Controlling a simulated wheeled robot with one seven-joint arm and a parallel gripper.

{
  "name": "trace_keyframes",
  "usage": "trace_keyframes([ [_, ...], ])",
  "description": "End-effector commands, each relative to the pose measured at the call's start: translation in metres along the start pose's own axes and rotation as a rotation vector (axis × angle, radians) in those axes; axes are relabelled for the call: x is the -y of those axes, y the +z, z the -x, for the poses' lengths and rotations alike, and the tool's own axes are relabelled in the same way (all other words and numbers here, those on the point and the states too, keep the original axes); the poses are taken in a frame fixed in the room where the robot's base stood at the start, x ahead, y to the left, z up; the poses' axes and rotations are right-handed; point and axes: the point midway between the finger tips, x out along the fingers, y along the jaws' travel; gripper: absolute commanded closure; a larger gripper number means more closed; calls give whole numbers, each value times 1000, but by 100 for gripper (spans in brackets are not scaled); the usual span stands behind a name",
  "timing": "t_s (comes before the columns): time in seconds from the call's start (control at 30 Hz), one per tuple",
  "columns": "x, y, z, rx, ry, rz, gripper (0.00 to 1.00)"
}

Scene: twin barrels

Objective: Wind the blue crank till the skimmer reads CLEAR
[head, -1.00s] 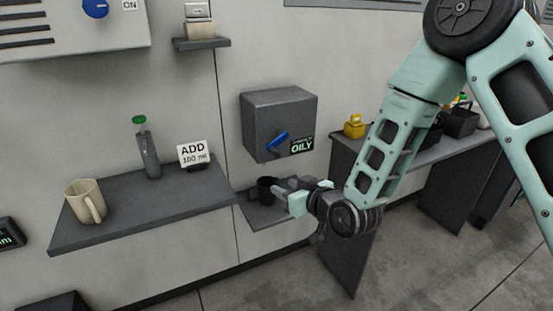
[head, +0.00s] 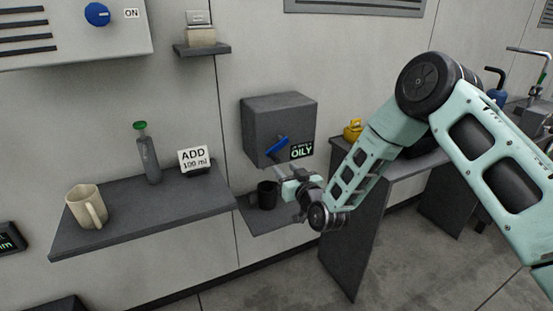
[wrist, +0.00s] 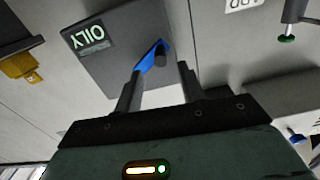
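The skimmer is a dark grey wall box (head: 260,115). Its small display (head: 302,151) reads OILY in green. The blue crank (head: 277,146) is on the box's front, slanting. In the wrist view, the picture is upside down: the display (wrist: 90,37) reads OILY, and the blue crank (wrist: 150,57) ends in a dark knob (wrist: 160,60). My gripper (wrist: 160,68) is open, its two fingers apart on either side of the knob in that view. Whether they touch it I cannot tell. In the head view my gripper (head: 290,180) is just below and in front of the box.
A black cup (head: 267,194) stands on a low shelf under the box. A left shelf (head: 130,222) holds a beige mug (head: 86,208), a grey bottle (head: 148,158) and an ADD sign (head: 194,159). A bench (head: 345,160) with a yellow item stands at the right.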

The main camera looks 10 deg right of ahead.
Motion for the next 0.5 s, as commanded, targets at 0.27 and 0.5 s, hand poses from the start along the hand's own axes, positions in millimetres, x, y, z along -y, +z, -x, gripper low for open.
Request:
trace_keyframes([
  [0.27, 0, 0, -50, 0, 0, 0, 60],
  [0.5, 0, 0, -68, 0, 0, 0, 60],
])
